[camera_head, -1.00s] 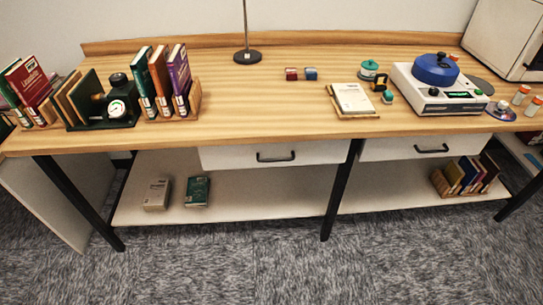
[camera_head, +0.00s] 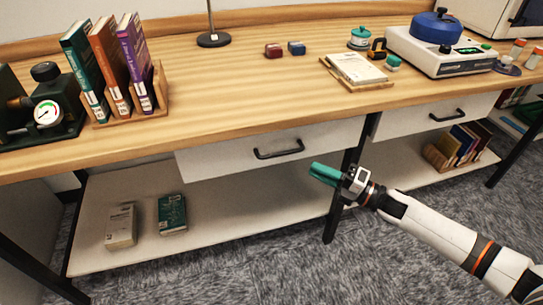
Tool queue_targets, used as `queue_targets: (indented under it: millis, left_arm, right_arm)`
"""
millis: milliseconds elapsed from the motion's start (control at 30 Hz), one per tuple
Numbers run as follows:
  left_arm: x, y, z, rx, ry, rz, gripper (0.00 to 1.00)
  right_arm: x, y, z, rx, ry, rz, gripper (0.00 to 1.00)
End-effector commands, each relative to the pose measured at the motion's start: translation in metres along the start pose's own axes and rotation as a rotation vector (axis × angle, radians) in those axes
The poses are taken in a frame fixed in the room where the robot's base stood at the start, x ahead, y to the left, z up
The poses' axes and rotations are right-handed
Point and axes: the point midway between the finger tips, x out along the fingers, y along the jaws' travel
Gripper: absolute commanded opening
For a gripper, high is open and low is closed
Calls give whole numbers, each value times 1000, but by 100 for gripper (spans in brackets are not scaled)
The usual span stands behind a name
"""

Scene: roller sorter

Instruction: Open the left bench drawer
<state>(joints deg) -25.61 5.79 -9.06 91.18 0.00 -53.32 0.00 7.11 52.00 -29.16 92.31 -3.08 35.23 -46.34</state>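The left bench drawer (camera_head: 235,157) is a white front under the wooden bench top, and it looks shut. Its black bar handle (camera_head: 279,150) is in the middle of the front. My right gripper (camera_head: 318,172), with teal fingers, is to the right of and a little below the handle, near the drawer's right end, apart from the handle. Its fingers look close together, but the gap between them cannot be made out. My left gripper is not in view.
The right drawer (camera_head: 411,117) looks shut. A black bench leg (camera_head: 334,212) stands just behind my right gripper. Books (camera_head: 172,213) lie on the lower shelf. The bench top (camera_head: 220,110) carries a book rack, a gauge device and a centrifuge-like machine (camera_head: 437,50).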

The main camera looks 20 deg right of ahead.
Motion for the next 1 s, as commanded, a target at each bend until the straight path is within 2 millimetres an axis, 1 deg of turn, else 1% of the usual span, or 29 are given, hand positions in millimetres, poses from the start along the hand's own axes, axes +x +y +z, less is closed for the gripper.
queue_targets:
  millis: [167,300,500,600,700,1000]
  left_arm:
    - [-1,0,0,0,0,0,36]
    - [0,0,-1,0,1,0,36]
    - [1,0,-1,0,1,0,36]
    - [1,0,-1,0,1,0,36]
    - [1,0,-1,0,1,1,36]
    - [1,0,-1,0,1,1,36]
  right_arm:
    - [32,-2,-1,1,2,-5,20]
    - [62,-2,-1,3,3,-4,20]
    - [95,-1,-2,5,4,-1,20]
    - [105,0,-2,5,5,0,20]
    - [111,0,-2,5,5,2,20]
    - [112,0,-1,6,5,3,20]
